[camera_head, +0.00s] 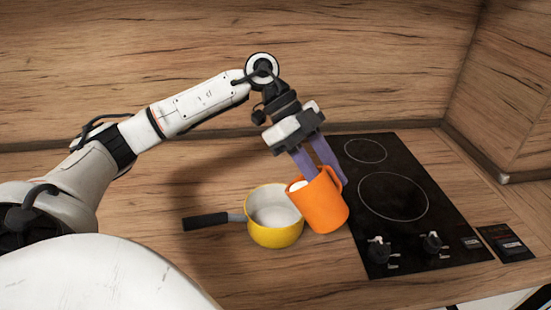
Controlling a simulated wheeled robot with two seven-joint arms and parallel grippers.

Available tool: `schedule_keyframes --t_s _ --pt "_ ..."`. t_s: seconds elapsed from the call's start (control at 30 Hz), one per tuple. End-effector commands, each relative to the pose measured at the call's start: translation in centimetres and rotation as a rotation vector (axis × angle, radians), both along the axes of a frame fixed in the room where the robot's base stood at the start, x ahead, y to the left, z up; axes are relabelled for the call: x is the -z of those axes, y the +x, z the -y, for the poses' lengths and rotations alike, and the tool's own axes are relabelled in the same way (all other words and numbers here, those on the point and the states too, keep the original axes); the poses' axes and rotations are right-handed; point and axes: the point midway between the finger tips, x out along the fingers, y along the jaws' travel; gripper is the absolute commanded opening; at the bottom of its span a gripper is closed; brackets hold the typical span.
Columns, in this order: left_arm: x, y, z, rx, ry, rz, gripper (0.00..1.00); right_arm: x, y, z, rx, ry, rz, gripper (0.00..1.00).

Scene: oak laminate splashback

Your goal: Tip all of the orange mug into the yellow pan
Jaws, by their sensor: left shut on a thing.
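The orange mug (320,206) is at the centre right, tilted to the left, with its mouth toward the yellow pan. Something white shows inside its mouth. My left gripper (318,171) comes down from above with its purple fingers at the mug's upper edge, shut on the mug. The yellow pan (275,235) stands on the wooden counter just left of the mug, its dark handle (206,221) pointing left. Its visible inside looks pale and empty; its right inner side is partly hidden by the mug. My right gripper is not in view.
A black cooktop (395,199) with ring markings and two knobs lies right of the mug. A small dark panel (508,243) is at its right. The wooden splashback (380,60) rises behind. The counter left of the pan is clear.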

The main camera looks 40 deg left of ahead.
Motion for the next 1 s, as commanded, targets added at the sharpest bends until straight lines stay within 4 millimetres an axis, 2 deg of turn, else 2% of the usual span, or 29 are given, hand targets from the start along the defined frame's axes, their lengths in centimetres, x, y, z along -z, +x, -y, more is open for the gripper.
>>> schedule_keyframes --t_s 1.0 --pt "-0.82 0.0 -0.21 -0.002 -0.125 0.026 0.0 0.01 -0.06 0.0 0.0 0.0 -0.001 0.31"
